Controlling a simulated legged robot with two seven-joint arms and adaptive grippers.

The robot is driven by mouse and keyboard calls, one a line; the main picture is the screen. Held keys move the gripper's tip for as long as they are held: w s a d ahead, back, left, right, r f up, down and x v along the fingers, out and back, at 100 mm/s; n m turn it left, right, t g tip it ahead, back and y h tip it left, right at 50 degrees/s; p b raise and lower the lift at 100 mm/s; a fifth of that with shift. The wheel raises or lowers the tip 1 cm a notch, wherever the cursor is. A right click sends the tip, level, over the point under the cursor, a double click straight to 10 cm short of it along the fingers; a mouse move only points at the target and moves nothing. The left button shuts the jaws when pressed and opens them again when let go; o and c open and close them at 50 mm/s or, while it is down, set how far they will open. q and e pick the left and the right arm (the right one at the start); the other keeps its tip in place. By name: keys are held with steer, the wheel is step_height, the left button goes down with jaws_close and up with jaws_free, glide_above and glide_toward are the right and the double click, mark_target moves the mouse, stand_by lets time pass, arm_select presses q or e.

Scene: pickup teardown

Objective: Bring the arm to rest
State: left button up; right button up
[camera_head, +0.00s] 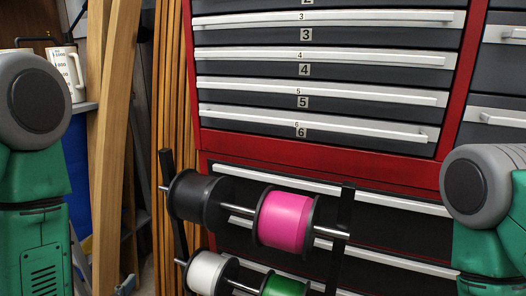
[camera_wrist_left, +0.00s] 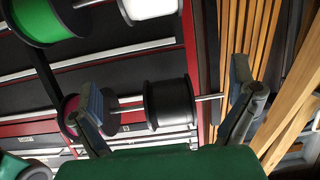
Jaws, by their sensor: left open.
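My left gripper (camera_wrist_left: 166,88) is open in the left wrist view, its two fingers spread wide with nothing held. The black spool (camera_wrist_left: 168,103) shows in the gap between the fingers, beyond them. In the head view the gripper itself is out of frame; only my green and grey left arm (camera_head: 36,105) shows at the left edge. My right arm (camera_head: 480,190) shows at the right edge, and its gripper is not in view.
A rack holds a black spool (camera_head: 200,198), a pink spool (camera_head: 285,220), a white spool (camera_head: 210,272) and a green spool (camera_head: 284,285) on rods. Behind it stands a red tool cabinet (camera_head: 300,146). Wooden planks (camera_head: 113,150) lean at the left, near a white jug (camera_head: 66,72).

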arm_select(q)
steer(key=s+a+f+n+g+y, duration=0.1)
steer(key=s+a+f+g+y, duration=0.15)
steer(key=s+f+g, duration=0.6)
steer(key=s+a+f+n+g+y, duration=0.2)
steer(key=s+a+f+g, duration=0.15)
steer(key=s+f, duration=0.9)
step_height(320, 180, up, 17)
steer(key=s+g+p, duration=0.1)
steer(key=p, duration=1.6)
steer(key=shift+s+r+p, duration=0.15)
steer(key=shift+p, duration=0.15)
